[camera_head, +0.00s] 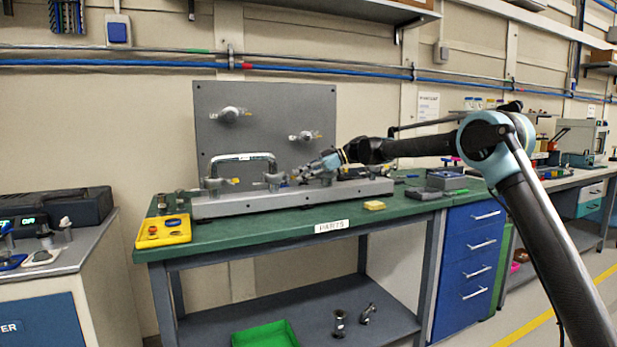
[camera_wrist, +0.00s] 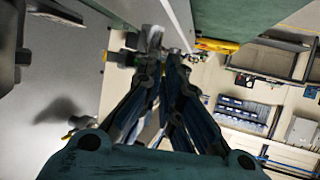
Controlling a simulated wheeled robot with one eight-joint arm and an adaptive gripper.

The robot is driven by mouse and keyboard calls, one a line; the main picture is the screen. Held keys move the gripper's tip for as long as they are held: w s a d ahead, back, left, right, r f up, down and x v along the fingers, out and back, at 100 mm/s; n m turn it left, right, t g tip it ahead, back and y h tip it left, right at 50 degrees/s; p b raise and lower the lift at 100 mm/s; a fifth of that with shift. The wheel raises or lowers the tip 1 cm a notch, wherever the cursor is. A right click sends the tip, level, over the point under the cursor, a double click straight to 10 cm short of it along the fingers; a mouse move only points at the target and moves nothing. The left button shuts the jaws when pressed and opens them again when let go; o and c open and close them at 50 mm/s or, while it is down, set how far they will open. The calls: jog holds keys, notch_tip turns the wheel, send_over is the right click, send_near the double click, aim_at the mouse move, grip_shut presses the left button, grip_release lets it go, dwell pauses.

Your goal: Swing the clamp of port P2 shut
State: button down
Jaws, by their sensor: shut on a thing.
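My gripper (camera_head: 303,173) is at the grey port block (camera_head: 240,207) on the green bench, just right of the second port fitting (camera_head: 270,180). In the wrist view its fingers (camera_wrist: 158,58) are closed together at the tips on a small grey metal part, which looks like a port's clamp (camera_wrist: 150,38). The fingers hide much of that part. A bent metal pipe (camera_head: 243,157) with a pale label spans the two left fittings. Port labels are too small to read, so I cannot tell which is P2.
A grey upright panel (camera_head: 225,160) with two fittings, (camera_head: 230,114) and (camera_head: 305,136), stands behind the block. A yellow tray (camera_head: 163,231) is at the bench's left end. A yellow sponge-like block (camera_head: 374,205) lies near the front edge. Grey equipment (camera_head: 445,179) stands right.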

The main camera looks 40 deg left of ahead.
jog(key=shift+w, duration=0.2)
jog(key=c, duration=1.8)
grip_release()
jog(key=shift+w+d, duration=0.1)
jog(key=shift+d, duration=0.05)
jog(key=v, duration=1.2)
